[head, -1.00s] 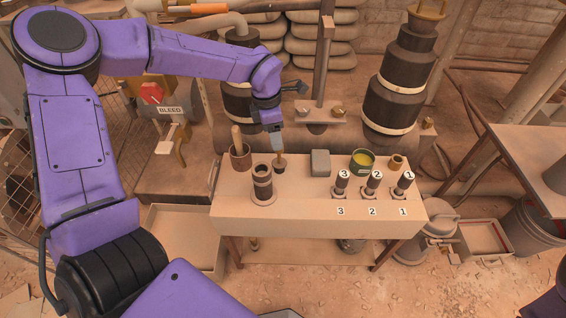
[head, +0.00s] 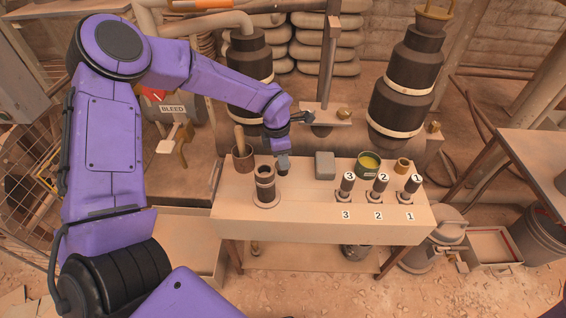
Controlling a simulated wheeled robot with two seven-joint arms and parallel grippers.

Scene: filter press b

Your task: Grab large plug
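My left gripper (head: 283,165) points down over the back part of the bench top, just right of the dark upright cylinder on a round base (head: 265,184). A small dark plug with a tan handle stood at this spot in the earlier view. Now the gripper covers it almost wholly, so I cannot tell whether the fingers are around it or touching it. The finger opening is too small and hidden to read. My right gripper is out of view.
On the bench (head: 320,229) stand a brown pot with a wooden handle (head: 243,159), a grey block (head: 325,165), a green tin (head: 368,165), a small brass cup (head: 402,166) and three numbered dark plugs (head: 377,188). Tall dark cylinders (head: 405,92) rise behind.

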